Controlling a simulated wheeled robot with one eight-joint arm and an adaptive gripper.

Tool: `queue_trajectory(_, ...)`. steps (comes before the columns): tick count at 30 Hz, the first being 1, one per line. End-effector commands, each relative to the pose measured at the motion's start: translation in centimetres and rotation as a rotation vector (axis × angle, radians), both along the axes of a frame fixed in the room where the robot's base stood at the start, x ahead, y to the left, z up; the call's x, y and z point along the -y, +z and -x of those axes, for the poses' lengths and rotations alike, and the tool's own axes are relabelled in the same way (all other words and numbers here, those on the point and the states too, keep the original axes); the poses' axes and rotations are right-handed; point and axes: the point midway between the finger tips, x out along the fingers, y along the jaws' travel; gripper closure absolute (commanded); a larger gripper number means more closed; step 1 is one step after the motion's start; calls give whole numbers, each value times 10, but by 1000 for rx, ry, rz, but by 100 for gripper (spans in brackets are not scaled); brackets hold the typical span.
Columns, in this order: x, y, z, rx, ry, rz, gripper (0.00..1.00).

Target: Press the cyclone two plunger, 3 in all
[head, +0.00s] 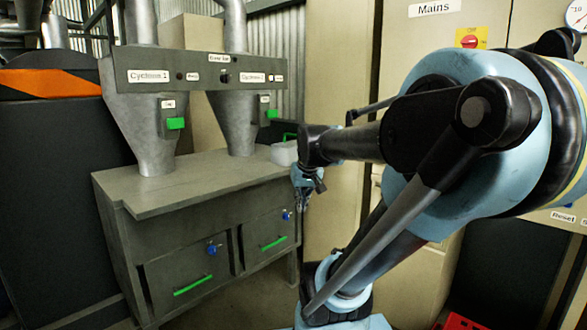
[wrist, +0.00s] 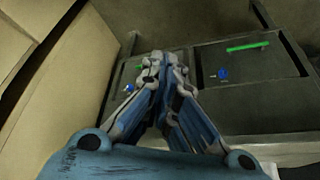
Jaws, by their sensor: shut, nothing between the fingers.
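The cyclone 2 cone (head: 239,120) hangs over the back right of the grey bench (head: 190,182), under a panel labelled Cyclone 1 and Cyclone 2. A small box with a green plunger-like part (head: 272,114) is on its right side. A matching green part (head: 176,123) is on the cyclone 1 cone (head: 148,140). My gripper (head: 303,198) is to the right of the bench and lower than the cyclone 2 green part, apart from it. The wrist view shows its fingers (wrist: 165,62) together and empty, in front of the drawers.
Two drawers with green handles (head: 193,285) and blue knobs (head: 286,215) are in the bench front; a knob also shows in the wrist view (wrist: 222,73). A pale box (head: 284,153) sits at the bench's right end. Beige cabinets (head: 331,90) stand close behind my arm.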

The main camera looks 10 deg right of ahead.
Motion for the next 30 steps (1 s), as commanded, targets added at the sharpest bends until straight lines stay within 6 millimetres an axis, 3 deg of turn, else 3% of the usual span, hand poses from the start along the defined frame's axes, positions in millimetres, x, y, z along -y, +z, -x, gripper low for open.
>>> queue_trajectory(1,0,-17,22,-27,-3,3,100)
queue_trajectory(6,3,-71,87,-121,-21,17,100)
queue_trajectory(12,7,-113,135,-195,-37,30,100)
queue_trajectory(18,8,-127,151,-221,-43,35,100)
queue_trajectory(30,8,-127,151,-221,-43,35,100)
